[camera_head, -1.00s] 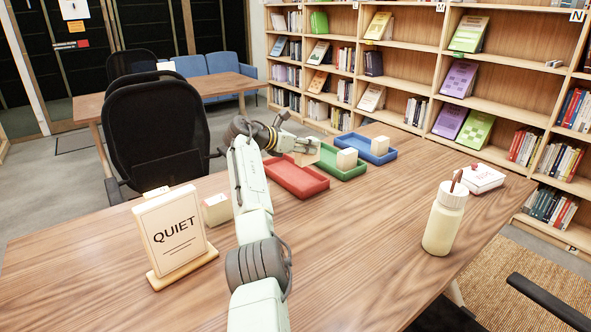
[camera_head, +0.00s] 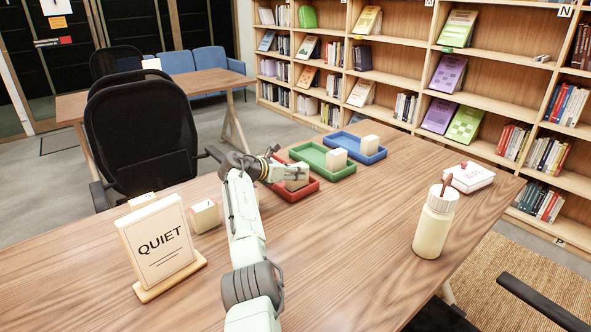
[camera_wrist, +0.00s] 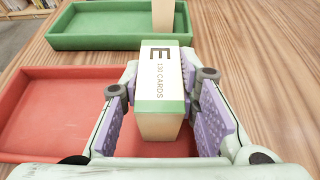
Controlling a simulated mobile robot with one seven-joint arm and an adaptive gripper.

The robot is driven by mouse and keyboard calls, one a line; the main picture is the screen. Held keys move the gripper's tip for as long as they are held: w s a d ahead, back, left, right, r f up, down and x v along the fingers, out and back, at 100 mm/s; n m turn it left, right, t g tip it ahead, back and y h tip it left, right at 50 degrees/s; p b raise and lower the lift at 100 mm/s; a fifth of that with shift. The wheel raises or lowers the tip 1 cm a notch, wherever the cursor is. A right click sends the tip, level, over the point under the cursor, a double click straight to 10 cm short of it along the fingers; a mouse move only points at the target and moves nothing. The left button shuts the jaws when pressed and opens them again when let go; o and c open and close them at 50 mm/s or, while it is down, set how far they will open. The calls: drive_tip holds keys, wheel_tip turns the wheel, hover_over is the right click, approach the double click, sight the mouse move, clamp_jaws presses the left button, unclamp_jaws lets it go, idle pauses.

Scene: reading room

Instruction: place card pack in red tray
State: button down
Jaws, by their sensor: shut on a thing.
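The card pack (camera_wrist: 161,90) is a pale block with green edge bands, marked "E" and "130 CARDS". My gripper (camera_wrist: 168,105) is shut on it, with a purple pad at each side. In the wrist view the pack stands over the right part of the red tray (camera_wrist: 50,112). The head view shows my gripper (camera_head: 294,173) and the pack (camera_head: 298,184) at the red tray (camera_head: 309,188), low within its outline. Whether the pack's underside touches the tray floor cannot be told.
A green tray (camera_head: 313,152) and a blue tray (camera_head: 347,141) stand beyond, each with a pale block. Another block (camera_head: 205,215) stands beside the QUIET sign (camera_head: 160,245). The middle table is clear.

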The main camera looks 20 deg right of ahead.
drive_tip(key=shift+f, duration=0.15)
drive_tip(key=c, duration=1.2)
unclamp_jaws()
drive_tip(key=shift+f, duration=0.1)
drive_tip(key=shift+r, duration=0.25)
drive_tip(key=b+v, duration=0.2)
drive_tip(key=v, duration=1)
